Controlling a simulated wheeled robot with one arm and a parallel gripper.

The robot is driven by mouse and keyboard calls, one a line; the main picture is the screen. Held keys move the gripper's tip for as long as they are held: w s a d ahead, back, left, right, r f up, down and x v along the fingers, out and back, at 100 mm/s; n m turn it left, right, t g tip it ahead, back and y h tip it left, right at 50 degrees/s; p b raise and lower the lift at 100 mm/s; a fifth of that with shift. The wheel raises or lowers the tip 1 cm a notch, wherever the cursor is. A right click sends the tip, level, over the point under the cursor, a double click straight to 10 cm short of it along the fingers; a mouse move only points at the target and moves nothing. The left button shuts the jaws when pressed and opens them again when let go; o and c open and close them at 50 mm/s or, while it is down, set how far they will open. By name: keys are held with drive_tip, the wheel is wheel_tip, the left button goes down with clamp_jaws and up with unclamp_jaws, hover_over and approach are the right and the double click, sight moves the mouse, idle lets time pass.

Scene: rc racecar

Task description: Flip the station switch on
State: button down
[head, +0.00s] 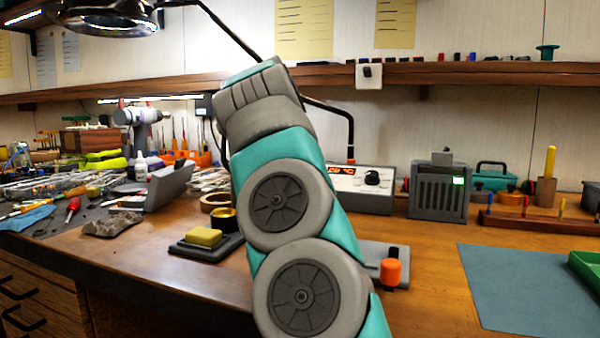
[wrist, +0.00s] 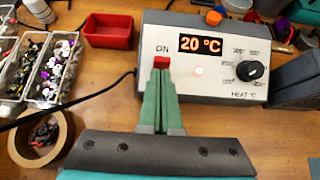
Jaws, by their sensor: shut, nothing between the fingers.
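The station (wrist: 215,88) is a light box with a dark top; in the wrist view it shows a lit orange "20 °C" display (wrist: 201,44), a heat dial (wrist: 250,70) and a small glowing light (wrist: 198,71). Its red switch (wrist: 161,62) sits under the word "ON" at the left of the panel. My gripper (wrist: 161,76) is shut, its green fingertips at the lower edge of the switch and partly in front of it; I cannot tell whether they touch. In the head view the station (head: 362,187) stands behind my arm, which hides its left part and my gripper.
A tape roll (wrist: 40,138), a red tray (wrist: 109,30) and bins of small parts (wrist: 52,68) lie left of the station. A dark cable crosses there. A grey vented box (head: 438,188) stands to its right. A blue mat (head: 525,290) lies at the front right.

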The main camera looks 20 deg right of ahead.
drive_tip(key=shift+s+r, duration=0.2)
drive_tip(key=shift+r+p, duration=0.8)
drive_tip(key=shift+p, duration=0.05)
drive_tip(key=v, duration=0.7)
drive_tip(key=shift+s+a+r, duration=0.2)
drive_tip(key=shift+s, duration=0.05)
